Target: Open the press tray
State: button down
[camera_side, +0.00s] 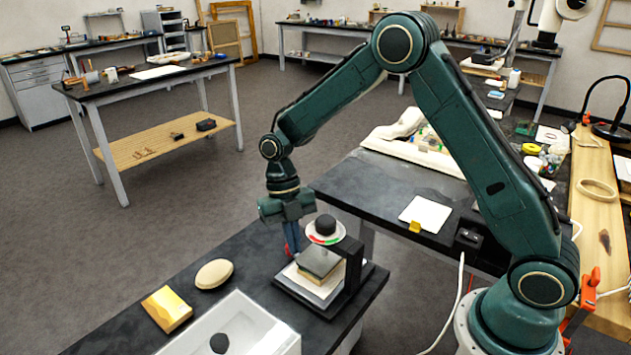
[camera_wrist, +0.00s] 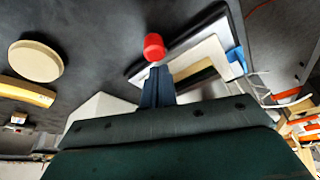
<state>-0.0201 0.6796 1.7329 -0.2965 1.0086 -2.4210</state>
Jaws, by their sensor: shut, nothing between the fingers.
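The press (camera_side: 352,272) stands on the dark bench, with a black upright, a dark knob on top and a round dial marked red and green. Contact with the knob is unclear.

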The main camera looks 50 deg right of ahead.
jog(key=shift+s+a+f, duration=0.1)
jog(key=shift+f, duration=0.25)
jog(key=shift+w, duration=4.9)
jog(key=shift+r, duration=0.15)
jog(key=shift+s+r+m, duration=0.15)
jog(key=shift+r+m, duration=0.15)
jog(key=shift+r, duration=0.3)
jog(key=s+d+r+m+t, duration=0.1)
jog(key=s+r+m+t, duration=0.1)
jog(key=s+r+m, duration=0.65)
jog(key=s+d+r+m+t, duration=0.15)
jog(key=s+r+m, duration=0.3)
jog(key=r, duration=0.65)
jog(key=s+d+m+t+h, duration=0.1)
jog(key=s+m+t, duration=0.1)
jog(key=s+m, duration=0.6)
jog(key=s+d+r+m+t, duration=0.1)
jog(key=s+d+m+t, duration=0.1)
jog(key=s+m, duration=0.7)
jog(key=s+t, duration=0.1)
jog(key=s, duration=0.2)
jog(key=shift+s+d+r+h, duration=0.2)
jog(key=shift+s+r+h, duration=0.05)
jog(key=shift+s+h, duration=0.15)
